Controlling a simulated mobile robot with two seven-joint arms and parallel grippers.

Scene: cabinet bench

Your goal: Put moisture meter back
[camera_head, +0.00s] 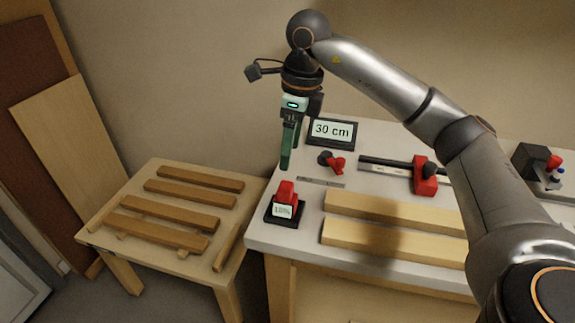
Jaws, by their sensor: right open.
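The moisture meter (287,192) appears to be the red device standing upright in a black square base (271,217) at the left front corner of the white bench. A small pale display with a percent reading shows at its front; the digits are hard to read. My right gripper (287,164) points down above the bench's left edge, behind and above the meter and apart from it. Its long green fingers are open, with nothing visible between them. My left gripper is not in view.
The white bench (395,262) holds a "30 cm" display (332,132), a small red-and-black tool (332,161), a red-headed bar clamp (425,177) and two planks (390,240). A low wooden table (135,250) with several slats stands left, across a narrow gap.

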